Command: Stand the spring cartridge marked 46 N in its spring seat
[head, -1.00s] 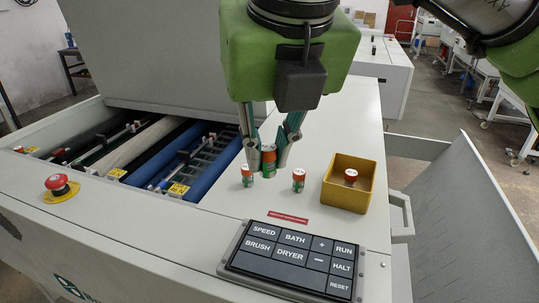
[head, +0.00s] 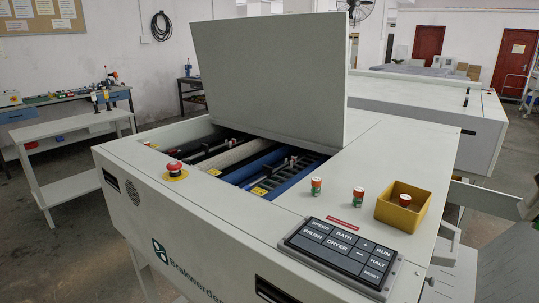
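A third cartridge (head: 405,200) shows inside the yellow box (head: 421,207). Their force markings are too small to read, so I cannot tell which is 46 N. Yellow labels (head: 258,191) sit along the near edge of the open roller bay (head: 262,166); I cannot make out the spring seats there. Neither gripper is in view, nor is the cartridge seen earlier between the gripper fingers.
The raised lid (head: 270,75) stands behind the bay. A red stop button (head: 175,168) is at the bay's front left. A keypad (head: 338,255) lies at the front right. A side table (head: 75,125) stands at the left.

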